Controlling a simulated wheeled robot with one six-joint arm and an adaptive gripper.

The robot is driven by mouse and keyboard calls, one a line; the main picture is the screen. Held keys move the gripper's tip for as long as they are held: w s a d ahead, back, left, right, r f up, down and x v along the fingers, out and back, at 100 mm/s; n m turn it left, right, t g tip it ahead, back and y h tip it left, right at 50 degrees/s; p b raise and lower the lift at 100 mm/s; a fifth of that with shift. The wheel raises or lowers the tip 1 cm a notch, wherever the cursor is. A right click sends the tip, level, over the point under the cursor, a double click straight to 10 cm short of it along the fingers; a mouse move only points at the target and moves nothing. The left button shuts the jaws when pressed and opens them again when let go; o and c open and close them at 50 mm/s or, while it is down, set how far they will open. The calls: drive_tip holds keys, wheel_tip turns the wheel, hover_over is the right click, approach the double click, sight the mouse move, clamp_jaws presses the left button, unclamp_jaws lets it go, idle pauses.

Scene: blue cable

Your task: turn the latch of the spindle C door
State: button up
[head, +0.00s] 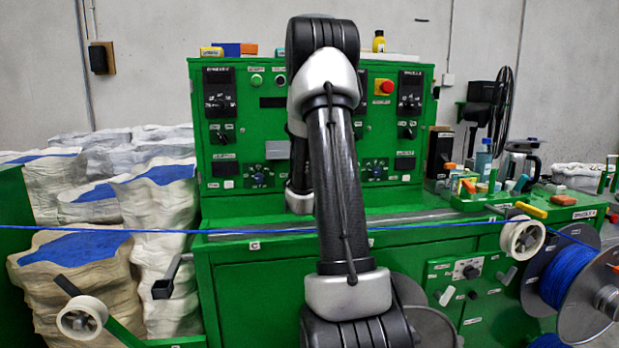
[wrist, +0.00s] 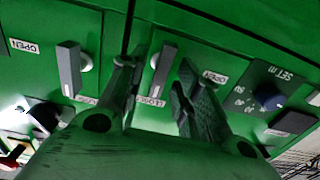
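In the wrist view, two grey bar latches with white pivots sit on green door panels. One latch (wrist: 162,70) shows between my fingertips, with a "CLOSED" label below it and an "OPEN" label to its right. The other latch (wrist: 69,70) is to the left, beyond a dark door seam. My gripper (wrist: 154,66) is open, one finger on each side of the nearer latch; contact cannot be told. In the head view my arm hides part of the machine and the gripper is not visible.
A dial panel (wrist: 268,95) lies right of the latch. In the head view, a blue cable (head: 150,229) runs across the front of the green machine, over a white roller (head: 522,237) toward a blue cable reel (head: 568,275). White sacks (head: 85,265) stand left.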

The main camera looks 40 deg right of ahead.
drive_tip(key=shift+w+d, duration=0.1)
drive_tip(key=shift+w, duration=0.1)
drive_tip(key=shift+c, duration=0.5)
clamp_jaws()
